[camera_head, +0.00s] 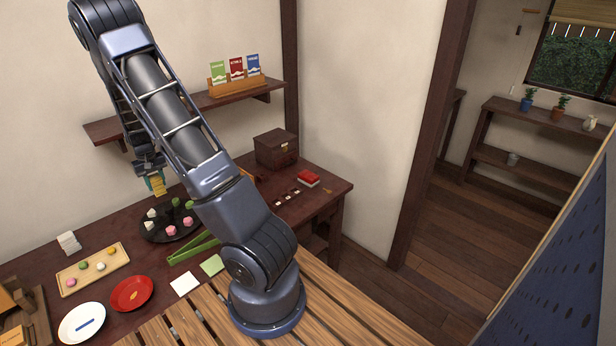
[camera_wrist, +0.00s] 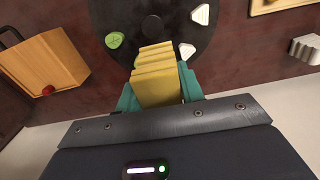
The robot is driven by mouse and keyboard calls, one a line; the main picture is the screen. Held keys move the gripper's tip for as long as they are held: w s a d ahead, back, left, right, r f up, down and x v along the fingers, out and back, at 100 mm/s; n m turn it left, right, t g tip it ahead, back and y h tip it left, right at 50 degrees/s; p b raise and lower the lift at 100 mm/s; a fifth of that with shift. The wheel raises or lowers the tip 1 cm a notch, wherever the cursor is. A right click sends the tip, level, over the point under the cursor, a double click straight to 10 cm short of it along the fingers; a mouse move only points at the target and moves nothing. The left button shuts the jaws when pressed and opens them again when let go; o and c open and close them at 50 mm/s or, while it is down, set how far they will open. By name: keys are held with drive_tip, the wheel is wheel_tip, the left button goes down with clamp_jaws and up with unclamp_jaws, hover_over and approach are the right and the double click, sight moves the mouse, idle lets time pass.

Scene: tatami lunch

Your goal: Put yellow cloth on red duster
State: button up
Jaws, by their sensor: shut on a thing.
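The yellow cloth (camera_head: 158,185) is a thick folded stack, held between the teal fingertips of my gripper (camera_head: 155,181) above the left part of the dark table. In the wrist view the yellow cloth (camera_wrist: 155,78) fills the gap between the teal fingers (camera_wrist: 158,93), with the black round tray beyond it. A small folded red stack (camera_head: 308,179), which looks like the red duster, lies on the table's right end, well to the right of my gripper. My arm covers part of the table between them.
The round black tray (camera_head: 152,236) holds pink, white and green sweets. A dark chest (camera_head: 276,149) stands behind the red stack, and a row of small pieces (camera_head: 287,197) lies left of it. A shelf (camera_head: 240,93) with seed packets hangs above. Green tongs (camera_head: 193,248) lie in front.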

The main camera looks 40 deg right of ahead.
drive_tip(key=d+r+m, duration=0.2)
drive_tip(key=d+m, duration=0.6)
drive_tip(key=d, duration=0.8)
wheel_tip(320, 180, up, 8)
drive_tip(key=f+m, duration=0.1)
drive_tip(key=m, duration=2.7)
hover_over(309, 175)
wheel_tip(309, 175, down, 19)
drive_tip(key=shift+w+r, duration=0.1)
drive_tip(key=o, duration=0.8)
drive_tip(key=shift+f, duration=0.2)
drive_tip(key=shift+o, duration=1)
